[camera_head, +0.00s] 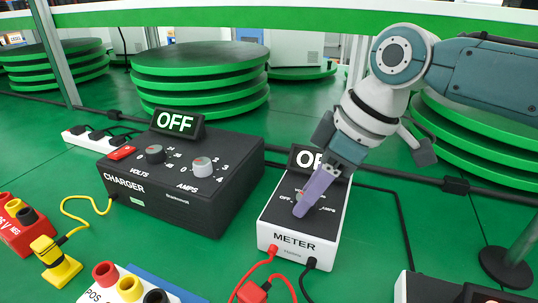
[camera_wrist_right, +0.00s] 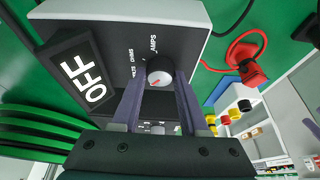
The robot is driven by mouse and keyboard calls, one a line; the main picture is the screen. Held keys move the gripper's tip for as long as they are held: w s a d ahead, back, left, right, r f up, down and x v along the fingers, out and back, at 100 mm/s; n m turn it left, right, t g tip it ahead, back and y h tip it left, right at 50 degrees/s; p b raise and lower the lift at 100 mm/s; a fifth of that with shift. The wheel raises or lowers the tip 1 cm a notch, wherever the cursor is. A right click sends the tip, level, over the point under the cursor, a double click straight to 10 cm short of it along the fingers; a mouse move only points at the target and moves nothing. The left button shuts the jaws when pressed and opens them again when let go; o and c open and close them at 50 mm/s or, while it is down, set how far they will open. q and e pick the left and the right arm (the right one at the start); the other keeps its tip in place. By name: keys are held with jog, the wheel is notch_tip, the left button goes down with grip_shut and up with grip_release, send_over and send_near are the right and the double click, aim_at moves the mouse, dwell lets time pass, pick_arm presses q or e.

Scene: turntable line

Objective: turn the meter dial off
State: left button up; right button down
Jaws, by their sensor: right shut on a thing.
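The meter (camera_head: 270,236) is a black-topped box with a white front, standing on the green table. Its display (camera_head: 300,160) is partly hidden by my gripper, but the right wrist view shows it reading OFF (camera_wrist_right: 83,79). The meter dial is a grey round knob with a red mark (camera_wrist_right: 159,71) and is mostly covered in the head view. My right gripper (camera_head: 302,208) reaches down over the meter with its purple fingers. In the right wrist view its fingers (camera_wrist_right: 158,82) stand on both sides of the dial, shut on it. My left gripper is not in view.
A black charger (camera_head: 178,205) with its own OFF display (camera_head: 176,122) and two knobs stands left of the meter. Red and black leads run from the meter's front. Green discs (camera_head: 200,80) are stacked behind. A thin black cable (camera_head: 402,215) lies to the right.

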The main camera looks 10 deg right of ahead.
jog(key=n+b, duration=0.1)
jog(key=n+g+b, duration=0.1)
jog(key=n+b, duration=0.1)
jog(key=shift+w+f+n+y, duration=0.1)
jog(key=shift+f+n+y, duration=0.1)
jog(key=shift+n+y, duration=0.1)
jog(key=shift+d+r+n+g+b, duration=0.1)
jog(key=shift+n+g+b, duration=0.3)
jog(key=shift+n, duration=0.2)
jog(key=shift+c, duration=2.2)
grip_release()
jog(key=shift+r, duration=0.15)
